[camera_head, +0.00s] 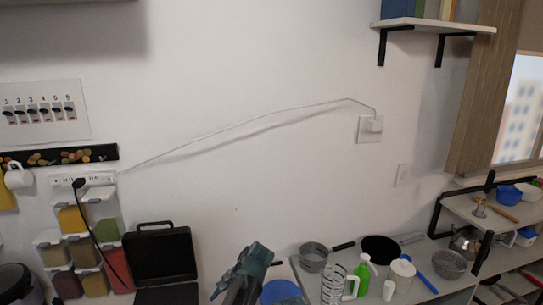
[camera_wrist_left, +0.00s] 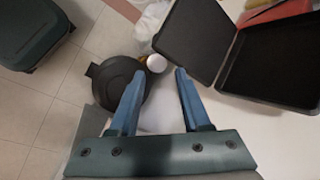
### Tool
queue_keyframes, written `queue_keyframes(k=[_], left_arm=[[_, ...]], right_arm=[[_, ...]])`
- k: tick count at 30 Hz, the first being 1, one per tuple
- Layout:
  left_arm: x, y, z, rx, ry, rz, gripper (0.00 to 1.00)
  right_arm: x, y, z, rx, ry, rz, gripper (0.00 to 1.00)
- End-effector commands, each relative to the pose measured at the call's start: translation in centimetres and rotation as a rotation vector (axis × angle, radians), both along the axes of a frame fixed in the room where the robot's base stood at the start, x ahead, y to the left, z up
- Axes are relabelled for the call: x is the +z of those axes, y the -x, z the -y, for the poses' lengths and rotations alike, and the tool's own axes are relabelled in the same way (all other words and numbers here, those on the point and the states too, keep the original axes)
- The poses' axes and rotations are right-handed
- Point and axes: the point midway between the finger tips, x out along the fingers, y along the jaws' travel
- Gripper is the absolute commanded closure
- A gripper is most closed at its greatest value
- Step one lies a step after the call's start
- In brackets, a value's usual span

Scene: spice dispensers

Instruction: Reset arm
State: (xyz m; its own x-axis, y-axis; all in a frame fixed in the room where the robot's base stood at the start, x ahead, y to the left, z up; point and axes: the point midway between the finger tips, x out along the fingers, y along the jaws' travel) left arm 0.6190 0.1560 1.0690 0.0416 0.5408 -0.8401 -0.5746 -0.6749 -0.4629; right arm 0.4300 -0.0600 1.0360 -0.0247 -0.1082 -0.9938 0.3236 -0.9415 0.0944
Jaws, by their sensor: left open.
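My left gripper (camera_wrist_left: 160,74) is open in the left wrist view, with its two blue fingers apart. I see nothing held between them. A round black pot (camera_wrist_left: 118,84) and a small white-capped jar (camera_wrist_left: 156,63) lie beyond the fingers. In the head view a dark teal part of one of my arms (camera_head: 246,275) rises from the bottom edge, with a thin grey prong at its left. It looks like my right arm, and its fingertips cannot be made out.
An open black case (camera_head: 158,257) stands by the wall, right of the stacked spice dispensers (camera_head: 82,240). A black cord hangs from a power strip (camera_head: 83,180). At right are a pan (camera_head: 314,257), a green spray bottle (camera_head: 365,275) and a low shelf.

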Motion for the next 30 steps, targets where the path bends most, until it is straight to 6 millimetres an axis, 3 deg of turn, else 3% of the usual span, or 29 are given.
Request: queue_keyframes(k=[1, 6, 9, 12, 16, 30], left_arm=[[-1.9, 4.3, 1.3, 0.03, 0.07, 0.017, 0.53], [-5.2, 12.6, 5.9, 0.159, 0.287, 0.044, 0.53], [-6.2, 15.9, 7.7, 0.22, 0.375, 0.042, 0.53], [-6.7, 18.0, 8.9, 0.261, 0.431, 0.036, 0.53], [-6.9, 19.0, 9.6, 0.286, 0.461, 0.032, 0.53], [-6.8, 18.9, 9.6, 0.289, 0.463, 0.032, 0.53]], right_arm=[[-1.2, 0.0, 0.0, 0.001, 0.0, 0.0, 0.5], [-2.6, 0.0, 0.0, 0.003, 0.001, 0.0, 0.5], [-3.1, 0.0, 0.0, 0.003, 0.001, 0.0, 0.5], [-3.4, 0.0, 0.0, 0.004, 0.001, 0.0, 0.5], [-3.5, 0.0, 0.0, 0.004, 0.001, 0.0, 0.5], [-3.4, 0.0, 0.0, 0.004, 0.001, 0.0, 0.5]])
